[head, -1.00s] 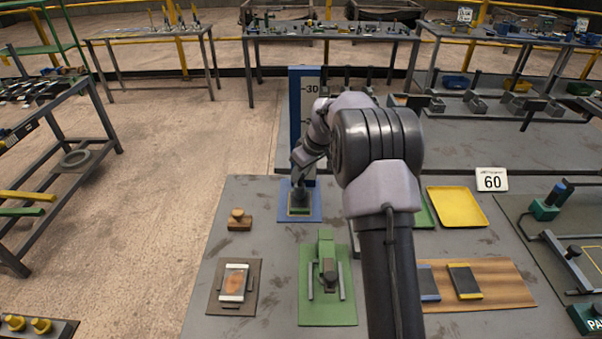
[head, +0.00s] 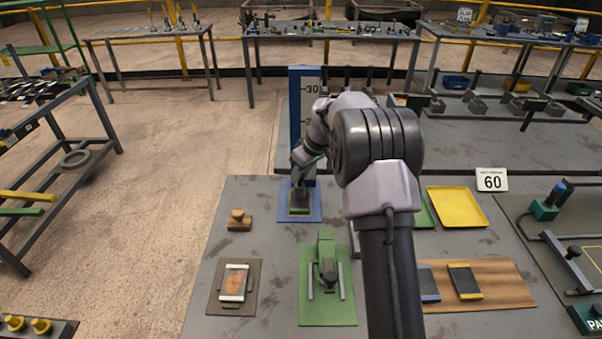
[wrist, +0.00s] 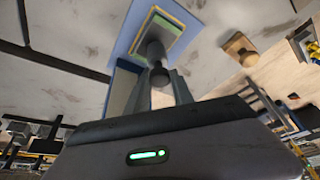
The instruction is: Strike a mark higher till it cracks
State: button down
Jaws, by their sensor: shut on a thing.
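A blue upright stand (head: 295,115) carries a white scale (head: 311,95) with a 30 readable and a lower number partly hidden. At its foot is a blue base plate (head: 314,215) with a green, yellow-edged pad (head: 299,210). My gripper (head: 301,178) is low over this base. In the wrist view my gripper (wrist: 161,78) is shut on a grey rod (wrist: 154,50) with a dark round end, which stands over the pad (wrist: 174,32). Whether the rod touches the pad is hidden. No crack can be made out there.
A wooden knob block (head: 239,220), a clamped orange piece (head: 234,283) and a green fixture (head: 326,260) stand nearby.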

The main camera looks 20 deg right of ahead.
dwell(0.4)
notch_tip(320, 180, up, 20)
jog(key=p, duration=1.4)
jog(key=c, duration=1.1)
grip_release()
jog(key=shift+r, duration=0.1)
jog(key=p+v, duration=0.3)
jog(key=v, duration=1.4)
jog(key=shift+r+p, duration=0.15)
jog(key=shift+p, duration=0.2)
